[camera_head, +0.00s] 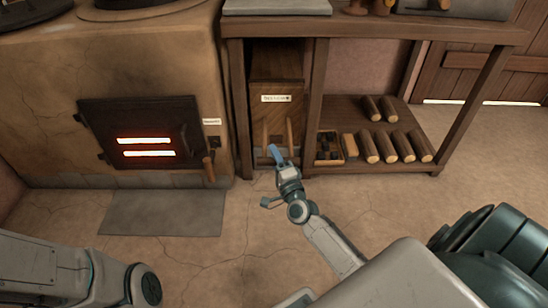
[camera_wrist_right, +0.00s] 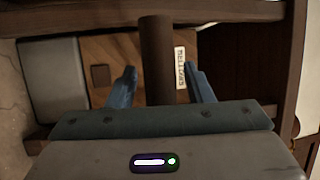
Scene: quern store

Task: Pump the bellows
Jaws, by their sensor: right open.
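The bellows (camera_head: 277,73) is a tall wooden box with a white label, standing under the shelf table beside the stove. Upright wooden pieces (camera_head: 290,133) show low on its front. My right gripper (camera_head: 276,155) is low in front of the bellows with blue fingers. In the right wrist view the gripper (camera_wrist_right: 162,90) is open, and a dark wooden bar (camera_wrist_right: 156,55) lies between its spread fingers, with gaps on both sides. The bellows label (camera_wrist_right: 181,68) shows beside the bar. The bar's near end is hidden behind the palm. My left gripper is out of view; only my left arm shows.
The clay stove (camera_head: 130,65) at left has a dark door (camera_head: 95,130) with glowing slots and a wooden handle. A grey mat (camera_head: 165,215) lies before it. The lower shelf (camera_head: 340,108) right of the bellows holds several logs (camera_head: 388,146). The floor in front is clear.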

